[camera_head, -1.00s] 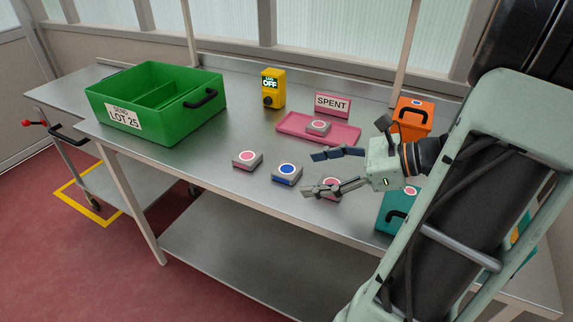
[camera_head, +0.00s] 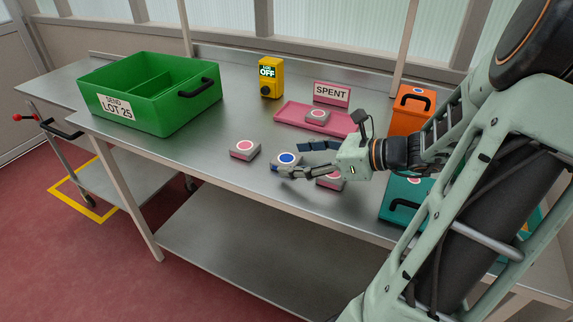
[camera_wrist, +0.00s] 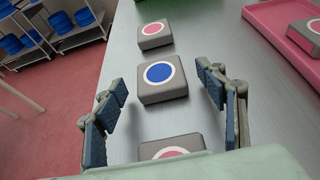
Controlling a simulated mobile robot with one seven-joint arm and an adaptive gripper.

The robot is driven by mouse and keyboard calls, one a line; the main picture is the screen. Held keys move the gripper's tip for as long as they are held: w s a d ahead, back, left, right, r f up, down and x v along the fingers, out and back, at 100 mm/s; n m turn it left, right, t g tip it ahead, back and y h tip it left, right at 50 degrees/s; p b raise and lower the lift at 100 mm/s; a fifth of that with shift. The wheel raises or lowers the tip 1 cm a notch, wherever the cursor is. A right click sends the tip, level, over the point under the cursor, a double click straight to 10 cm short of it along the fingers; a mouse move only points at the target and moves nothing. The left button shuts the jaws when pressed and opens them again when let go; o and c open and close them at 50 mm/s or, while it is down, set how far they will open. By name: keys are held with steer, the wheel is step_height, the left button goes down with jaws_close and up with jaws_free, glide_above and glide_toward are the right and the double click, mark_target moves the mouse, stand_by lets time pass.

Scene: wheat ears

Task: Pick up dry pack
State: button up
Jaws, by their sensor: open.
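A grey pack with a blue disc on top (camera_head: 287,158) lies on the steel bench and is partly hidden behind a finger in the head view. In the wrist view this blue-disc pack (camera_wrist: 161,76) is centred just beyond and between the fingertips. My gripper (camera_head: 292,160) is open and empty, its fingers pointing at the pack from the right; its fingertips also show in the wrist view (camera_wrist: 167,88). I cannot tell whether a finger touches the pack. A pink-disc pack (camera_head: 245,149) lies to the left, and another (camera_head: 329,181) lies beneath my gripper, partly hidden.
A green divided crate labelled "SEND LOT 25" (camera_head: 170,108) stands at the left. A pink tray (camera_head: 290,116) by a SPENT sign (camera_head: 331,95) holds another pink-disc pack. A yellow box reading OFF (camera_head: 270,78), an orange bin (camera_head: 408,113) and a teal box (camera_head: 398,192) stand nearby.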

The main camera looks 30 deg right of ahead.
steer(key=shift+x, duration=0.85)
steer(key=shift+c, duration=0.4)
steer(key=shift+r, duration=0.1)
steer(key=c, duration=1.2)
steer(key=shift+r, duration=0.15)
